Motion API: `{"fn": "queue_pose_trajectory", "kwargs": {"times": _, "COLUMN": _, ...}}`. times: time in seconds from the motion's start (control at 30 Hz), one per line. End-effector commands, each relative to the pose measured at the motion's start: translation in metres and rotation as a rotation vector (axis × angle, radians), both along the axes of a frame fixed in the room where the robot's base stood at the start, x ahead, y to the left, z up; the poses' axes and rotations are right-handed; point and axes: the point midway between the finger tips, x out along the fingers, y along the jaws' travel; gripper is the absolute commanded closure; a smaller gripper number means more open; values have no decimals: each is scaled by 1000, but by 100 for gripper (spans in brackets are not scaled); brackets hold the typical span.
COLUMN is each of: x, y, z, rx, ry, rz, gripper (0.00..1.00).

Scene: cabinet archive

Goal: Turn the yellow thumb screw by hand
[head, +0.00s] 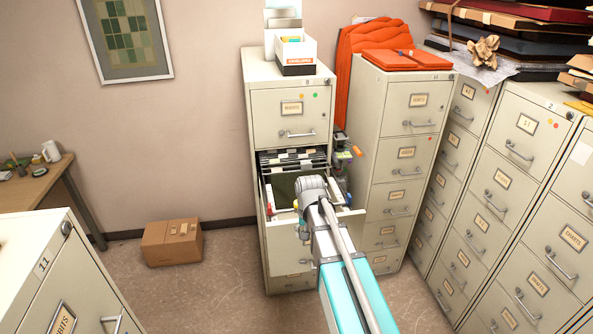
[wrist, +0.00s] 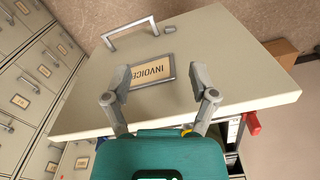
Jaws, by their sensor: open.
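An open file drawer (wrist: 235,60) fills much of the wrist view, its front bearing a label that reads INVOICE (wrist: 152,71) and a bar handle (wrist: 135,32). In the head view my arm reaches over this drawer (head: 347,214) and hides part of it. My gripper (wrist: 159,76) is open, its fingers spread on either side of the label, with nothing held between them. A small yellow patch (wrist: 187,130) shows behind the gripper's right finger; too little of it is visible to tell whether it is the thumb screw. No other clear view of the screw appears.
A red piece (wrist: 251,123) sticks out at the drawer's side. Closed cabinets (head: 405,150) stand close on the right. A cardboard box (head: 172,242) lies on the floor at left, with clear floor around it. A white box (head: 296,52) stands on top.

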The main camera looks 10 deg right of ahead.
Motion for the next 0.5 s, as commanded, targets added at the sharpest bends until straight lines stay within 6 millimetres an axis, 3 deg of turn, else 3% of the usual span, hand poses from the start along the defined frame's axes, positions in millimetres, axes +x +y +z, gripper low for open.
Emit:
{"fn": "queue_pose_trajectory", "kwargs": {"times": 0.03, "x": 20, "y": 0, "z": 21, "rx": 0, "ry": -1, "rz": -27, "gripper": 25}}
{"fn": "queue_pose_trajectory", "kwargs": {"times": 0.2, "x": 64, "y": 0, "z": 54, "rx": 2, "ry": -2, "rz": -127, "gripper": 25}}
{"fn": "queue_pose_trajectory", "kwargs": {"times": 0.37, "x": 117, "y": 1, "z": 77, "rx": 3, "ry": 1, "rz": -248, "gripper": 25}}
{"fn": "queue_pose_trajectory", "kwargs": {"times": 0.5, "x": 149, "y": 1, "z": 81, "rx": 3, "ry": 7, "rz": -340, "gripper": 25}}
